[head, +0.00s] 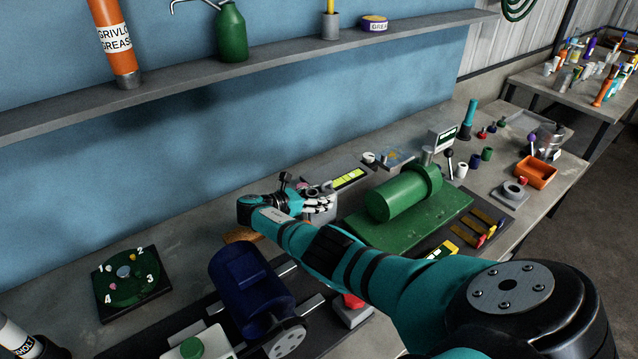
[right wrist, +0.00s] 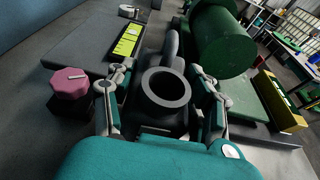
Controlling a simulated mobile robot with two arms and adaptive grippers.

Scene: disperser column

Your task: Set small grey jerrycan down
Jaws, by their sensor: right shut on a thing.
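The small grey jerrycan (right wrist: 165,115) is upright between the two fingers of my right gripper (right wrist: 165,105), its round open mouth facing the wrist camera and its handle behind. The fingers press on it from both sides. In the head view my right gripper (head: 318,203) is over the bench beside the blue wall, and part of the grey jerrycan (head: 318,187) shows behind the fingers. Its underside is hidden, so I cannot tell whether it touches the bench. My left gripper is not in view.
A green cylinder (head: 402,196) on a green plate (head: 425,225) stands close right of the gripper. A maroon knob (right wrist: 70,82) is close on the left in the wrist view. A blue motor (head: 248,283) and a green numbered dial (head: 130,281) are nearer; bare bench lies between dial and wall.

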